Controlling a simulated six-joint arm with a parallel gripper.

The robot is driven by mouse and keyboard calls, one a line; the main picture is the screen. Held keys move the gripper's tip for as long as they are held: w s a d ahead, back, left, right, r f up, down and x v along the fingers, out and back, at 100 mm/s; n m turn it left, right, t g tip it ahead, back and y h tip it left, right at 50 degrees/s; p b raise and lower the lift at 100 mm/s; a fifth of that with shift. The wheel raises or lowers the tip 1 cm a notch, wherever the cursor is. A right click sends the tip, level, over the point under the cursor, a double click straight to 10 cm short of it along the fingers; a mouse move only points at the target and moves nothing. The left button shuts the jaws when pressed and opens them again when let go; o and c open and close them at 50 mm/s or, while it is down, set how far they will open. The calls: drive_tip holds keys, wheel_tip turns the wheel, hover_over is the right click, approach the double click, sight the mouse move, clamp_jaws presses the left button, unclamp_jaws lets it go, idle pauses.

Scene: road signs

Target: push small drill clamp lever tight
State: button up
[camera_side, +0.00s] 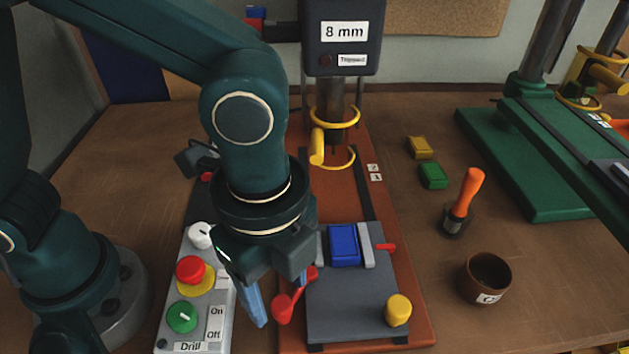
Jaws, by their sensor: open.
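The small drill (342,42), labelled 8 mm, stands on an orange base (408,290). Its grey clamp plate (345,300) carries a blue block (344,244) between light grey jaws. A red clamp lever (284,308) with a rounded end sticks out at the plate's left side and slants toward the front left. My gripper (258,298) points down just left of this lever, with a light blue finger beside it. It is open and holds nothing visible. Whether the finger touches the lever, I cannot tell. The other finger is mostly hidden behind the gripper body.
A control box (198,318) with a red button and a green knob lies close on the left. A yellow knob (397,309) sits on the plate's front right corner. A brown cup (486,278), an orange-handled tool (466,195) and a green machine base (520,170) stand right.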

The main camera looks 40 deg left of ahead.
drive_tip(key=shift+f, duration=1.2)
clamp_jaws()
idle(0.6)
